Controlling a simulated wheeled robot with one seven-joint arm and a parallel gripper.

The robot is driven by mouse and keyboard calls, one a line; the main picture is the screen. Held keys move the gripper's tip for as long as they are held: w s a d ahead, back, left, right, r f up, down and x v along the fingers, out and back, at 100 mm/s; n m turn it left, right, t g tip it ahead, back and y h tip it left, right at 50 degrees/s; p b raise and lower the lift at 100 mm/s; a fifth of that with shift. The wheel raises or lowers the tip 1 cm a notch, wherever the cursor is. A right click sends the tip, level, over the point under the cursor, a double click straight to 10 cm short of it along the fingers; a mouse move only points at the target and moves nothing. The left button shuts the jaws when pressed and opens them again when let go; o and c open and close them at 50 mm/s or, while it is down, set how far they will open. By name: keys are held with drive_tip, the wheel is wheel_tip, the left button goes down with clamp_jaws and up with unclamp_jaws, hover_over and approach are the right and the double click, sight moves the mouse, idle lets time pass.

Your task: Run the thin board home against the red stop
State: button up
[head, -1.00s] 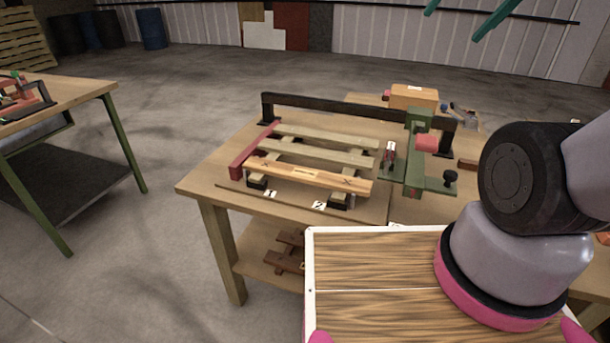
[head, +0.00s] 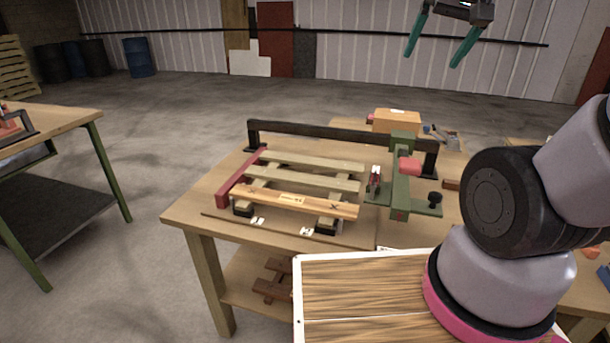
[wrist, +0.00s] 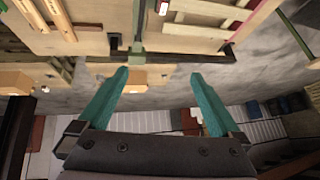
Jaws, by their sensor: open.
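An orange-brown board (head: 296,201), marked with an X and a small label, lies across the front of a slatted frame on the wooden table. It looks like the thin board. Two paler slats (head: 312,162) (head: 303,178) lie behind it. The red stop (head: 240,178) is a bar along the frame's left side. The board's left end is close to it; I cannot tell whether they touch. My gripper (head: 432,58) is open and empty, high up at the upper right, well above and away from the board. Its teal fingers also spread in the wrist view (wrist: 160,76).
A black rail (head: 330,133) runs behind the slats. A green clamp-like fixture (head: 400,185) with a red block (head: 409,166) stands at the board's right. An orange box (head: 397,121) sits further back. Another bench (head: 50,125) stands at far left, with bare floor between.

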drive_tip(key=w+f+n+h, duration=0.1)
drive_tip(key=w+f+n, duration=0.35)
drive_tip(key=w, duration=0.75)
drive_tip(key=n+g+y, duration=0.5)
drive_tip(key=n, duration=0.8)
hover_over(293, 199)
drive_tip(key=s+d, duration=0.2)
drive_tip(key=d, duration=0.3)
wheel_tip(293, 199, down, 28)
drive_tip(key=shift+w+a+r, duration=0.1)
drive_tip(key=shift+a, duration=0.15)
drive_tip(key=x, duration=1)
drive_tip(key=shift+a+f, duration=0.25)
drive_tip(key=shift+f, duration=0.1)
